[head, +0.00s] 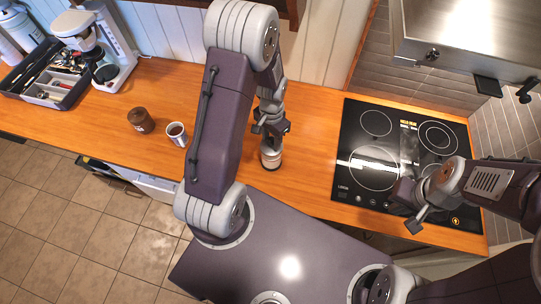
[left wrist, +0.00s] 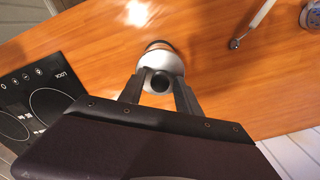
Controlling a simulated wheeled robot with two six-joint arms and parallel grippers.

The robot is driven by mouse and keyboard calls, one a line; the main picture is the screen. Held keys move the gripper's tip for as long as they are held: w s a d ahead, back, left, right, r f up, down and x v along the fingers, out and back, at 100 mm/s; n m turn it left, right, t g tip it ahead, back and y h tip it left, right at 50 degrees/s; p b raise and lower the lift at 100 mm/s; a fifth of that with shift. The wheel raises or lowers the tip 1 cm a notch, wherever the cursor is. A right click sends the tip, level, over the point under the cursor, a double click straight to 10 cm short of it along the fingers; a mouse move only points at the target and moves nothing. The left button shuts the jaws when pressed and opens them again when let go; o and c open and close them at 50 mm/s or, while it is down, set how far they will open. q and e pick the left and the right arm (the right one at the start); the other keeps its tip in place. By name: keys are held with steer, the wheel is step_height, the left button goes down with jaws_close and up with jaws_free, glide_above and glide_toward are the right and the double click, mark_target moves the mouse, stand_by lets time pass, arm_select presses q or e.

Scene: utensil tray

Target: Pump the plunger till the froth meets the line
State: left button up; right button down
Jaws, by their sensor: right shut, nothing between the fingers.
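The frother (head: 270,157) is a small pale and dark vessel standing upright on the wooden counter. In the left wrist view its white top (left wrist: 172,62) shows, with a dark round plunger knob (left wrist: 160,83) above it. My left gripper (head: 272,127) is directly above the frother, pointing down. In the left wrist view its two fingers (left wrist: 159,88) flank the knob closely; whether they press on it is not clear. The froth and the line cannot be made out. My right gripper (head: 414,223) is shut and empty, over the front edge by the cooktop.
A black cooktop (head: 400,150) lies to the right. A patterned mug (head: 176,133) and a brown jar (head: 140,120) stand left of my left arm. A utensil tray (head: 68,99) and a coffee machine (head: 105,50) are at far left. A thin spoon-like utensil (left wrist: 252,25) lies on the counter.

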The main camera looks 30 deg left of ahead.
arm_select(q)
steer(key=o, duration=0.4)
steer(key=shift+c, duration=0.2)
steer(key=shift+r, duration=0.1)
step_height(320, 180, up, 7)
steer(key=p, duration=0.6)
steer(key=shift+r, duration=0.1)
steer(key=s+d+r+n+t, duration=0.25)
steer(key=s+d+r, duration=0.2)
steer(key=r, duration=0.45)
steer(key=s+f+b, duration=0.2)
steer(key=f+b, duration=0.7)
steer(key=f, duration=0.1)
steer(key=s+f+g+b, duration=0.1)
steer(key=s+f+b, duration=0.1)
steer(key=f+b, duration=0.7)
steer(key=shift+d+f+n+b, duration=0.2)
steer(key=shift+f+n+b, duration=0.25)
steer(key=shift+b, duration=0.3)
